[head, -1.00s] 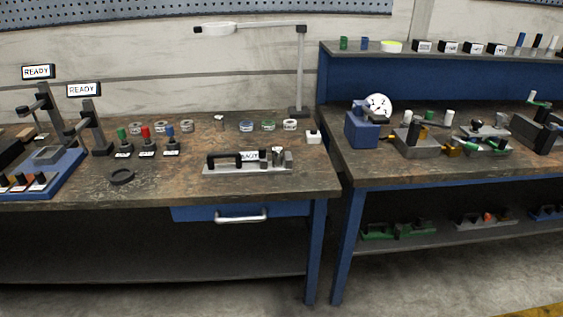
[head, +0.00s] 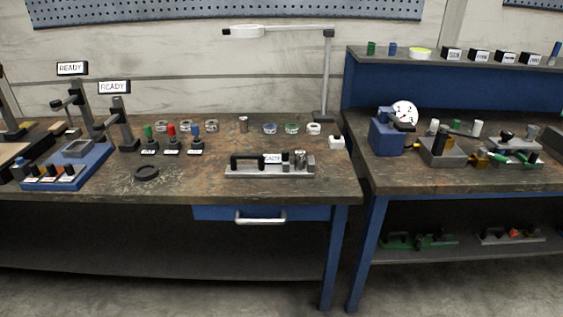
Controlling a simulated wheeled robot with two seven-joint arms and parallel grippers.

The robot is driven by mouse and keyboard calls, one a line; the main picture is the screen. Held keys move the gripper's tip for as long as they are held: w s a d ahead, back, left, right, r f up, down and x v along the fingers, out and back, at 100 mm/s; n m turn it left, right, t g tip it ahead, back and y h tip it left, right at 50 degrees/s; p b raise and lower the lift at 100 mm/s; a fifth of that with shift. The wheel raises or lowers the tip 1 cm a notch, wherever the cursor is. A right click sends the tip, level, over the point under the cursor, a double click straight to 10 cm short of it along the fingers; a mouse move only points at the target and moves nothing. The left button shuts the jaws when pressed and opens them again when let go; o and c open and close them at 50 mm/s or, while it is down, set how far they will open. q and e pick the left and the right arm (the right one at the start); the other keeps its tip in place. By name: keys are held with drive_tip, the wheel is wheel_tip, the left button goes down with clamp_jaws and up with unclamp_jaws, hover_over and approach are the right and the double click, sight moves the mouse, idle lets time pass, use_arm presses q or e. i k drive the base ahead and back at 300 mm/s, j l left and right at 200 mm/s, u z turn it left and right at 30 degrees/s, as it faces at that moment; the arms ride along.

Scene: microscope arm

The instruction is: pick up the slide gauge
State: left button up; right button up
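What looks like the slide gauge (head: 268,172) lies near the front of the left bench in the head view. It is a long grey bar base with a black handle, a small white label with dark letters and small metal cylinders at its right end. It rests flat on the bench top, with nothing touching it from above. Neither of my grippers is in view.

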sight(233, 170)
drive_tip(key=i+j, duration=0.1)
drive_tip(key=i, duration=0.85)
drive_tip(key=j, duration=0.1)
